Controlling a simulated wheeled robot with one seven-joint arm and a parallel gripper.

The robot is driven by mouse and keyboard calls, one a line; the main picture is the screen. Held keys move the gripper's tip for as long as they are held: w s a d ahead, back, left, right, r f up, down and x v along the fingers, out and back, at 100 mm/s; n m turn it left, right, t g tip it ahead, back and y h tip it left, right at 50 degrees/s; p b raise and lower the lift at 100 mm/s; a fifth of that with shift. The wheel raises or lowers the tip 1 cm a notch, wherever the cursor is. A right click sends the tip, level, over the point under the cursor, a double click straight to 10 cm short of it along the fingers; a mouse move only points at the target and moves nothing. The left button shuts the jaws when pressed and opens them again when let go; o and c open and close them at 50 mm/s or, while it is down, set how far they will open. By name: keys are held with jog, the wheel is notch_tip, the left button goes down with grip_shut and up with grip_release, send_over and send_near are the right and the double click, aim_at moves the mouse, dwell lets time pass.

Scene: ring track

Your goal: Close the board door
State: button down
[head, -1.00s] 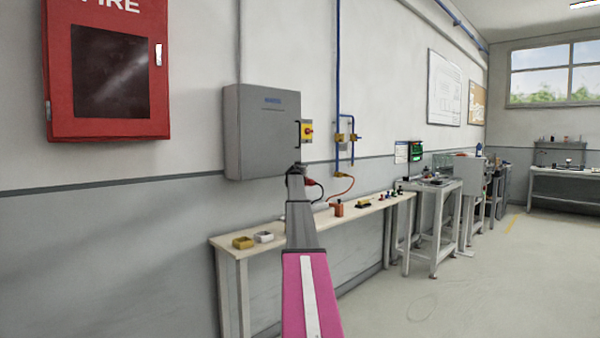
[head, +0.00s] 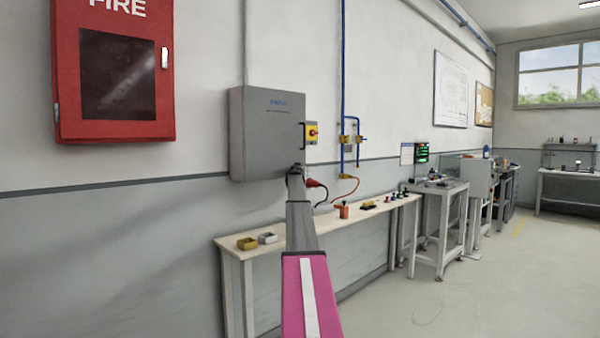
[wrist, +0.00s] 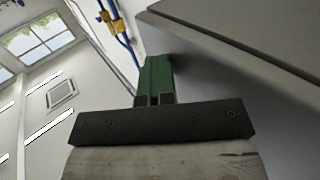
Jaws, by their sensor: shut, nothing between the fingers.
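The board is a grey wall cabinet (head: 268,135) in the head view, with its door facing out and a dark handle at the right edge. The door looks flush or nearly so; I cannot tell whether a small gap remains. My gripper (head: 297,168) is at the door's lower right corner, mostly hidden by my own arm. In the wrist view my gripper (wrist: 154,75) is shut and empty, its green fingers close beside a grey panel of the board (wrist: 230,75). A dark line runs along that panel. I cannot tell whether the fingers touch it.
A red fire cabinet (head: 115,75) hangs to the left. The floor at right is clear.

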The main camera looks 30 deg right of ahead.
jog(key=shift+w+r, duration=0.15)
jog(key=shift+w, duration=0.35)
jog(key=s+d, duration=0.3)
jog(key=s, duration=1.1)
jog(key=shift+s, duration=0.35)
jog(key=s+a+f+n+g+y, duration=0.1)
jog(key=s+a+f+g+y, duration=0.15)
jog(key=a+f, duration=0.9)
jog(key=s+a+f+n+g+y, duration=0.15)
jog(key=s+a+f, duration=0.25)
jog(key=a+f, duration=0.75)
jog(key=s+a+f+g+y, duration=0.15)
jog(key=s+a+f, duration=0.25)
jog(key=a+f, duration=0.75)
jog(key=s+a+f+n+g+y, duration=0.1)
jog(key=s+a+f+g+y, duration=0.1)
jog(key=s+a+f, duration=0.5)
jog(key=s+a+f+n+g+y, duration=0.2)
jog(key=s+a+f, duration=0.5)
jog(key=s+a, duration=0.5)
jog(key=s+a+f+n+g+y, duration=0.2)
jog(key=s+a+f+g, duration=0.2)
jog(key=s+a+f, duration=0.4)
jog(key=s+a, duration=0.1)
jog(key=s, duration=0.5)
jog(key=shift+a, duration=0.4)
jog(key=shift+w+n, duration=0.1)
jog(key=shift+n, duration=0.15)
